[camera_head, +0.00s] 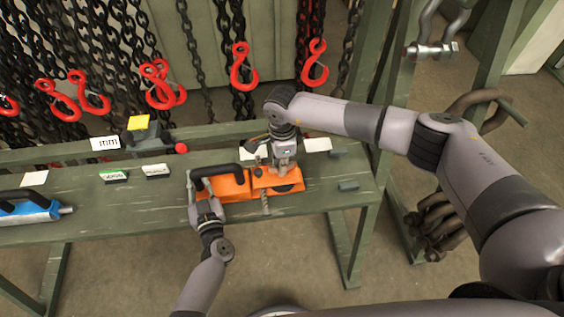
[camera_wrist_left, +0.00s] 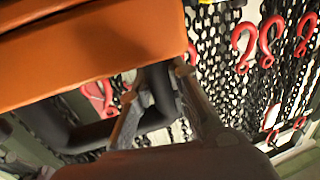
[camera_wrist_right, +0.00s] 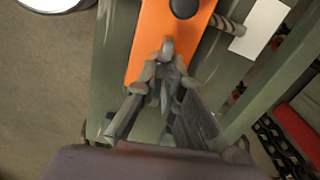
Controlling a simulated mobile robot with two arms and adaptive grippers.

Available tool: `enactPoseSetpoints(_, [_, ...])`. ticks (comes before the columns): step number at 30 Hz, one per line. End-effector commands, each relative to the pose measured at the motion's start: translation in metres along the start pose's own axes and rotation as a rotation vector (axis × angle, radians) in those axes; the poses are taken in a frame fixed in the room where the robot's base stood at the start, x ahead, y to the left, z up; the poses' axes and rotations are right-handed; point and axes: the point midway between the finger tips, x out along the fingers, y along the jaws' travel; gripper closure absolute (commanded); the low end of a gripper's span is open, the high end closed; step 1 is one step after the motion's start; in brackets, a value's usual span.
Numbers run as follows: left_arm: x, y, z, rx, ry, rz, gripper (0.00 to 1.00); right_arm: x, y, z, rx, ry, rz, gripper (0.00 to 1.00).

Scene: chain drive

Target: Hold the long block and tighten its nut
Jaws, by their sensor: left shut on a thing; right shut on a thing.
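The long orange block (camera_head: 235,187) lies on the green bench, with a black handle (camera_head: 217,170) along its left part. My left gripper (camera_head: 197,190) is shut on the handle's left end; the left wrist view shows the black handle (camera_wrist_left: 158,88) between its fingers. My right gripper (camera_head: 283,167) points down onto the right part of the block. In the right wrist view its fingers (camera_wrist_right: 163,78) are closed around a small grey piece above the orange block (camera_wrist_right: 153,32). This appears to be the nut, mostly hidden by the fingers. A black round knob (camera_wrist_right: 183,8) sits nearby.
A blue tool (camera_head: 28,210) lies at the bench's left. A yellow-topped item (camera_head: 138,123) and small labelled blocks (camera_head: 157,171) stand along the back. Red hooks (camera_head: 163,85) on chains hang behind. The bench's front left is clear.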

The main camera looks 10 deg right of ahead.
Motion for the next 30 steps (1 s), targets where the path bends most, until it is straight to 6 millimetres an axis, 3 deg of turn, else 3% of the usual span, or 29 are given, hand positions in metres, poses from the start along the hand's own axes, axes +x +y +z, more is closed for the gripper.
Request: enactPoseSetpoints(30, [-0.0007, 0.0009, 0.001, 0.002, -0.003, 0.003, 1.0, -0.0029, -0.002, 0.0014, 0.964, -0.006, -0.003, 1.0])
